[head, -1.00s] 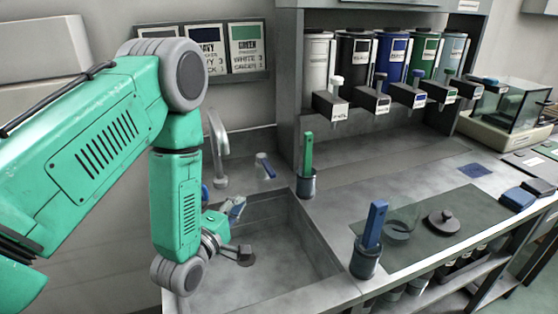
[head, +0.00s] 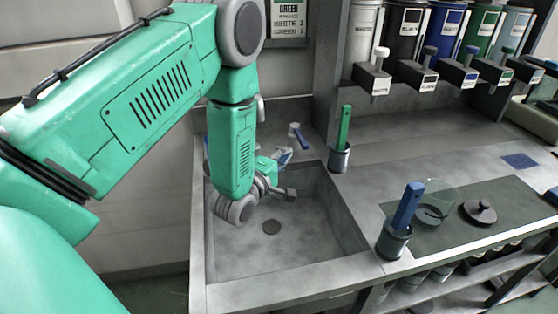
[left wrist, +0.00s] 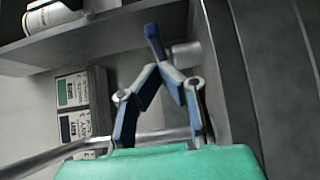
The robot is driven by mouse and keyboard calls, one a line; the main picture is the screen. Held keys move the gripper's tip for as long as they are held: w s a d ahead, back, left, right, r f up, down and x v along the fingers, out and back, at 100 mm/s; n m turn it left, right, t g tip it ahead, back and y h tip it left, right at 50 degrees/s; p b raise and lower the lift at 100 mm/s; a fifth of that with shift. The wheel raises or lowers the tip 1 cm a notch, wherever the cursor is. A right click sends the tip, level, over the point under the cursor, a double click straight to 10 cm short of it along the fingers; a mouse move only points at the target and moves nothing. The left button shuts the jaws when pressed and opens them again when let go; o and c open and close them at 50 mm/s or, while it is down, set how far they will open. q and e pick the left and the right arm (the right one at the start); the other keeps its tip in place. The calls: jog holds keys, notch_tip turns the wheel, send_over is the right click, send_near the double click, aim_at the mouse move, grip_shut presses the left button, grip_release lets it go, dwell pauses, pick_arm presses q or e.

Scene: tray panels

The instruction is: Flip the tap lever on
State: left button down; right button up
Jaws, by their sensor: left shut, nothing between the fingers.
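The tap lever (head: 295,130) has a blue handle and stands on the counter behind the sink. It also shows in the left wrist view (left wrist: 154,40), beside a pale metal cylinder and just beyond the fingertips. My left gripper (head: 287,153) is over the back of the sink, slightly in front of the lever. In the left wrist view its blue-grey fingers (left wrist: 166,68) meet at the tips, shut and empty. Whether the tips touch the lever is unclear. The tap spout is mostly hidden behind my left arm. My right gripper is not in view.
The grey sink (head: 330,235) lies under my left arm. A cup with a green-handled tool (head: 340,158) stands at its back right corner. A cup with a blue-handled tool (head: 394,241) stands to its right. Several dispensers (head: 410,40) line the back.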

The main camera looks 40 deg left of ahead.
aim_at(299, 141)
pick_arm(q)
jog(key=w, duration=0.4)
jog(key=shift+a, duration=0.15)
